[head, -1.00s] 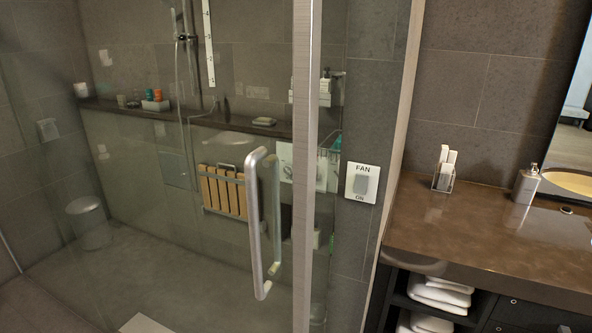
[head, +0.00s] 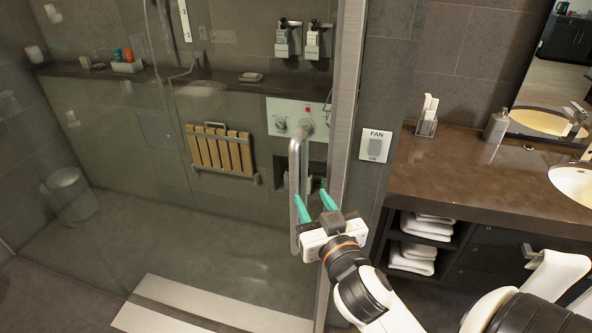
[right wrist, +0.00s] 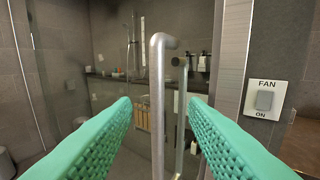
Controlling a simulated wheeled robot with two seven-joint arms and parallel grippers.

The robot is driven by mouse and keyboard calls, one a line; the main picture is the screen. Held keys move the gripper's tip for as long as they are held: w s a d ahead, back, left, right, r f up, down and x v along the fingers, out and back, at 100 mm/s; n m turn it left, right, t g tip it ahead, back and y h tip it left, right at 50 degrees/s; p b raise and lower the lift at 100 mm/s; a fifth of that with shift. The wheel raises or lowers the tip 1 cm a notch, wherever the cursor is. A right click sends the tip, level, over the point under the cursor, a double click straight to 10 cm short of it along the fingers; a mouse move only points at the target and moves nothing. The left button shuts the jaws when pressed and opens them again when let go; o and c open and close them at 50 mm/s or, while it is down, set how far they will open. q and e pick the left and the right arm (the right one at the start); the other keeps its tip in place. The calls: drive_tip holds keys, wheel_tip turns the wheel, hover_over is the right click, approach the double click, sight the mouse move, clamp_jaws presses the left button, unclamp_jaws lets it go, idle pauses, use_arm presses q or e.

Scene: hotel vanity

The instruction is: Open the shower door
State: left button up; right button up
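The glass shower door (head: 235,215) stands at the left of the vanity, with an upright metal strip (head: 348,100) at its right edge. I cannot tell any gap there. Its handle (head: 295,165) is a vertical silver bar. My right gripper (head: 309,192) is at the handle's lower half, its teal fingers open. In the right wrist view, the handle (right wrist: 157,110) stands upright between the spread fingers, nearer the left one, with clear space visible on both sides. I cannot tell whether the bar lies fully between the fingertips or ahead of them. My left gripper is not in view.
A fan switch plate (head: 375,146) is on the wall right of the door. The brown vanity counter (head: 470,180) juts out at the right, with towels (head: 425,228) below. Through the glass are a wooden folding seat (head: 220,150) and a bin (head: 68,192).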

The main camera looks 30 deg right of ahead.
sight(296, 173)
drive_tip(key=b+x, duration=0.4)
drive_tip(key=shift+w+a+f+b, duration=0.15)
drive_tip(key=shift+w+f+b, duration=0.2)
drive_tip(key=shift+w, duration=0.1)
drive_tip(key=x, duration=0.1)
drive_tip(key=p+x, duration=0.1)
drive_tip(key=x, duration=0.1)
drive_tip(key=p+x, duration=0.1)
drive_tip(key=x, duration=0.1)
drive_tip(key=shift+r, duration=0.35)
drive_tip(key=shift+w+d+f, duration=0.1)
drive_tip(key=shift+w+d, duration=0.1)
drive_tip(key=shift+w, duration=0.4)
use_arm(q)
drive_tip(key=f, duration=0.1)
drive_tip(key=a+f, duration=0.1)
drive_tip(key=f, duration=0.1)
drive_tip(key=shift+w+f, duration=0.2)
use_arm(e)
clamp_jaws()
